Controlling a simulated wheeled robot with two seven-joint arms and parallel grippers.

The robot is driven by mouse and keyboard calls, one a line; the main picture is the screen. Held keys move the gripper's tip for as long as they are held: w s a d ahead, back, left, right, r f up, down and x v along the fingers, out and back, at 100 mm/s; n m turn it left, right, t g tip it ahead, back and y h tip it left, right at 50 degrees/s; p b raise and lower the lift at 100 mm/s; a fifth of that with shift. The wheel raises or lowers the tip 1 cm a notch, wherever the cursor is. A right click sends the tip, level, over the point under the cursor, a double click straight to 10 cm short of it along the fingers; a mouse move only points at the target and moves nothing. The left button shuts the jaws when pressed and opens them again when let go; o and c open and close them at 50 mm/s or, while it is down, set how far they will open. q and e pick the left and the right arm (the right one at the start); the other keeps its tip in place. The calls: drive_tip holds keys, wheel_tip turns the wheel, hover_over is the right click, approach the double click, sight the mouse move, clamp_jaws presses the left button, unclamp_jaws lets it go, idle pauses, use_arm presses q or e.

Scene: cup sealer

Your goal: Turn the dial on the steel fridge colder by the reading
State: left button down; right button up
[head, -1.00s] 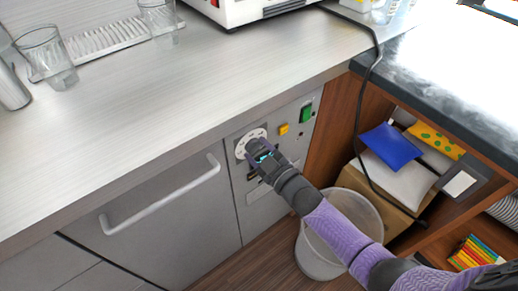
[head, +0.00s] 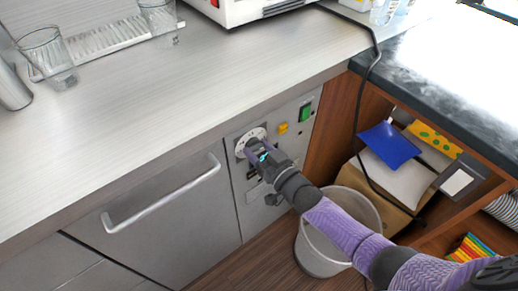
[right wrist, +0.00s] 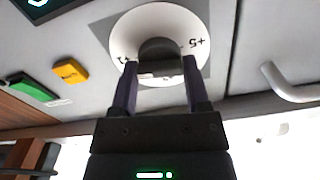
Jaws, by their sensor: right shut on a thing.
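The steel fridge (head: 165,215) is under the counter, with a control panel (head: 250,211) at its right side. The dial is a white round disc (head: 243,138) with a dark central knob (right wrist: 158,52). In the right wrist view the disc (right wrist: 133,25) bears a "+5" at its right and another mark, partly hidden, at its left. My right gripper (right wrist: 158,78) is shut on the knob, one finger on each side. A dark display (right wrist: 45,5) with green figures is cut off at the top left, so its reading cannot be told. My left gripper is out of view.
A yellow button (head: 283,128) and a green switch (head: 305,113) sit right of the dial. The fridge handle (head: 165,195) is to the left. A waste bin (head: 318,262) stands below my right arm. The counter edge overhangs the panel.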

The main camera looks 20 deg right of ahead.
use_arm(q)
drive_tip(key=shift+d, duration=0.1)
use_arm(e)
drive_tip(key=shift+f, duration=0.1)
idle(0.3)
drive_tip(key=o, duration=1.3)
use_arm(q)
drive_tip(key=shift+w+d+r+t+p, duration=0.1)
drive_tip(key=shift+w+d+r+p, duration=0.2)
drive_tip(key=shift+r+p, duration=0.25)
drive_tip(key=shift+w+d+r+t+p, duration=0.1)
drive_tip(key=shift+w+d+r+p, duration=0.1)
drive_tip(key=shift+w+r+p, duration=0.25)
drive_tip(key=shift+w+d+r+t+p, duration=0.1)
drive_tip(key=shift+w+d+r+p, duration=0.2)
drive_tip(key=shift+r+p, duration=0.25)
use_arm(e)
drive_tip(key=shift+v, duration=5)
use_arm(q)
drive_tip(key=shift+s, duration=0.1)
